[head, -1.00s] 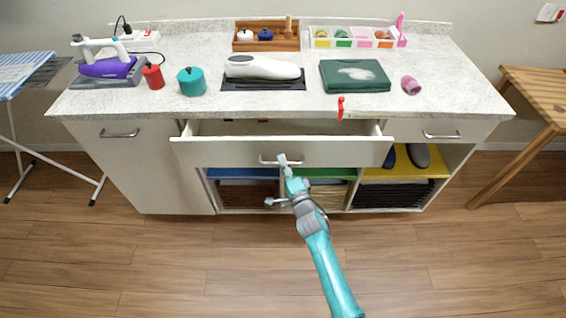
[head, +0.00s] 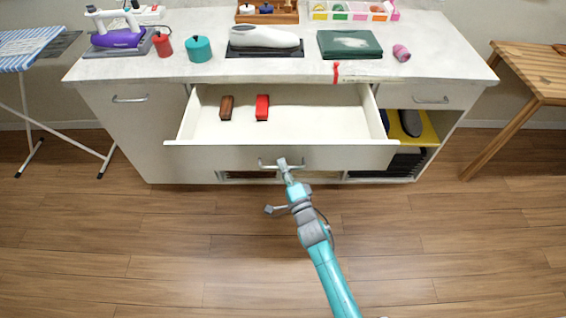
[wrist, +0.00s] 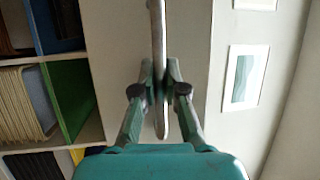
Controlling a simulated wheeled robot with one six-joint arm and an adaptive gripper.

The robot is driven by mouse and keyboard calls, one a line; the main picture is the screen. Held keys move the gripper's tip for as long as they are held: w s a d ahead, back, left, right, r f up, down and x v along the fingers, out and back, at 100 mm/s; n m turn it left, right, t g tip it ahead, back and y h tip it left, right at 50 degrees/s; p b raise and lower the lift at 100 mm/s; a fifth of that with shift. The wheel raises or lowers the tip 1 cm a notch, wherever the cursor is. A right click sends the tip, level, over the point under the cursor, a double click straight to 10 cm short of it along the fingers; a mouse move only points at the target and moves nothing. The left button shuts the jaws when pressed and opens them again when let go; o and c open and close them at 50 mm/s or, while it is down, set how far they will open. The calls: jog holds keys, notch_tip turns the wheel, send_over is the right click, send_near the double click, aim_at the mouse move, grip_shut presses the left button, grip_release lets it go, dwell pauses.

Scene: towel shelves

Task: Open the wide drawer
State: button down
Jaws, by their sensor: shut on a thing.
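The wide drawer (head: 330,158) in the middle of the counter stands pulled far out. Inside it, toward the back left, lie a brown brush-like item (head: 226,108) and a red one (head: 262,107). Its bar handle (head: 268,165) is on the front face. My gripper (head: 284,166) is at the handle, shut on its right part. In the wrist view, the two fingers of my gripper (wrist: 160,85) close around the metal handle (wrist: 158,30), which runs upward in the picture against the pale drawer front.
On the countertop (head: 210,75) stand an iron (head: 122,38), a teal pot (head: 199,49), a white device (head: 263,37) and a green folded item (head: 349,44). A wooden table (head: 530,75) is at right, an ironing board (head: 25,48) at left. The floor in front is clear.

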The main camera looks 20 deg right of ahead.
jog(key=shift+s+f, duration=0.1)
jog(key=shift+s, duration=0.05)
jog(key=c, duration=1.2)
grip_release()
jog(key=v, duration=1.2)
